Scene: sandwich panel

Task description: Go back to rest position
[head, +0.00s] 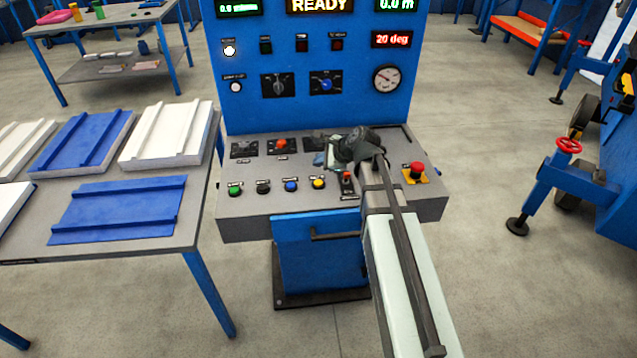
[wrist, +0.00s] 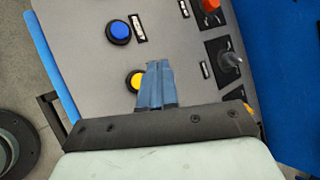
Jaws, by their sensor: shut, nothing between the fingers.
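My gripper (wrist: 158,66) is shut and empty in the wrist view, its blue-grey fingertips pressed together. It is over the grey control panel, with the yellow button (wrist: 135,79) close beside the fingers. In the head view, my arm reaches from the lower right to the panel (head: 240,207), and my wrist hides most of the gripper and part of the panel's right half. Whether the fingertips touch the panel cannot be told.
Green (head: 236,189), black (head: 263,187), blue (head: 291,185) and yellow (head: 318,183) buttons line the panel's front. A red mushroom button (head: 416,171) is right of my wrist. Lever switches (head: 282,146) stand behind. The upright blue console (head: 300,112) rises beyond. A table (head: 190,225) with panels is left.

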